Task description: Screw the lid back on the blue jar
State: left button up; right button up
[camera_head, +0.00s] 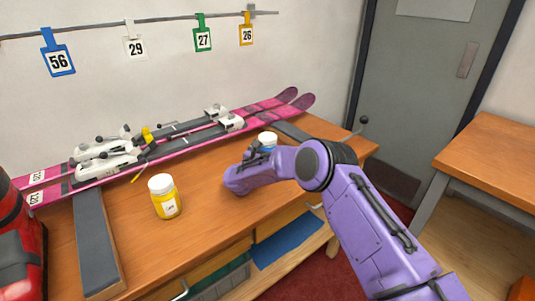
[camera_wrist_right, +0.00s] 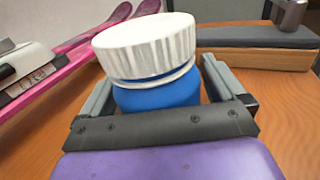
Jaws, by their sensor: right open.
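The blue jar (camera_wrist_right: 160,96) stands between the fingers of my open right gripper (camera_wrist_right: 157,76) in the right wrist view. Its ribbed white lid (camera_wrist_right: 145,48) sits on top of it; a blue band shows under the lid's edge. I cannot tell how tightly it is seated. In the head view the jar's lid (camera_head: 268,136) shows behind my right gripper (camera_head: 258,156), and most of the jar is hidden. My left gripper is not in view.
A yellow jar (camera_head: 167,206) with a white lid stands on the workbench (camera_head: 215,212), left of my right arm. Pink skis (camera_head: 190,137) lie along the back. A dark-topped block (camera_head: 94,245) is at front left, and another (camera_wrist_right: 255,40) is behind the blue jar.

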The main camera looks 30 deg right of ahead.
aim_at(271, 140)
jog(key=c, duration=1.3)
jog(key=shift+r, duration=1)
jog(key=s+r, duration=0.1)
jog(key=r, duration=0.1)
jog(key=s+a+r, duration=0.1)
jog(key=r, duration=0.1)
jog(key=s+a+r+b, duration=0.1)
jog(key=r, duration=0.1)
jog(key=shift+s+a+r, duration=0.2)
jog(key=shift+s, duration=0.15)
jog(key=s+a+r+b, duration=0.1)
jog(key=s+a+r, duration=0.3)
jog(key=s, duration=0.4)
jog(key=shift+a+r, duration=0.3)
jog(key=shift+a, duration=0.25)
